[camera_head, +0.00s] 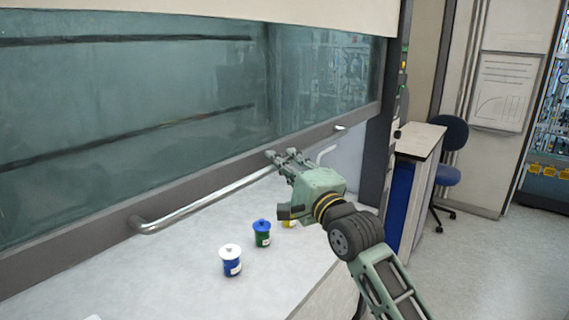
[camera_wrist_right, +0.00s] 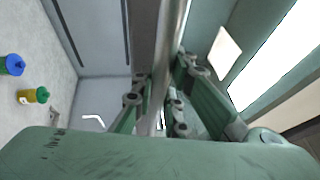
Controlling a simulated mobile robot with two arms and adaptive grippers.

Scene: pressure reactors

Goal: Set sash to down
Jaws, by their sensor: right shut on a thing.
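The sash (camera_head: 190,92) is a large glass pane with a dark grey lower frame, partly lowered over the bench opening. A long metal handle bar (camera_head: 205,199) runs along its lower frame. My right gripper (camera_head: 283,159) is at the bar toward its right part. In the right wrist view the bar (camera_wrist_right: 178,40) passes between the fingers of the gripper (camera_wrist_right: 158,100), which are shut on it. Below the sash frame there is an open gap above the bench top. My left gripper is not in view.
On the white bench top (camera_head: 185,285) stand a blue jar with a white lid (camera_head: 231,261), a green jar with a blue lid (camera_head: 262,233) and a partly hidden yellow jar (camera_head: 289,223). A side counter (camera_head: 418,140) and a blue chair (camera_head: 447,174) are at the right.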

